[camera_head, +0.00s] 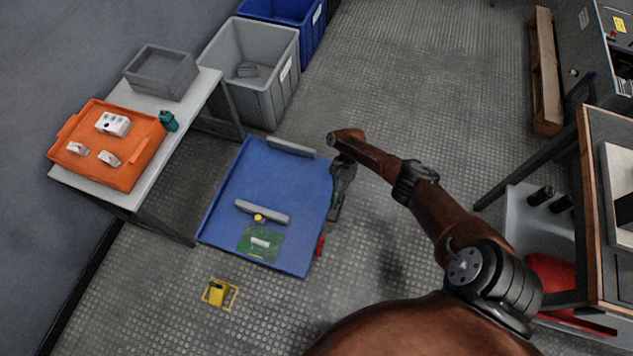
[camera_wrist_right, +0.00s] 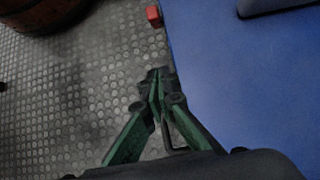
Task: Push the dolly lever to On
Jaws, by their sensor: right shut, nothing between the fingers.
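The dolly is a flat blue platform (camera_head: 265,185) on the floor, with grey bars across it. A small red piece (camera_head: 320,245), likely its lever, sits at the dolly's right edge near the front corner. It also shows in the right wrist view (camera_wrist_right: 154,16), beside the blue platform edge (camera_wrist_right: 235,75). My right gripper (camera_head: 335,214) hangs beside the dolly's right edge, apart from the red piece. In the right wrist view its fingers (camera_wrist_right: 157,75) are shut and empty. I cannot read any On mark. My left gripper is out of view.
A green board (camera_head: 260,243) lies on the dolly. A table (camera_head: 190,110) with an orange tray (camera_head: 131,171) stands at left. A grey bin (camera_head: 265,95) stands behind the dolly. A yellow item (camera_head: 216,293) sits on the floor in front.

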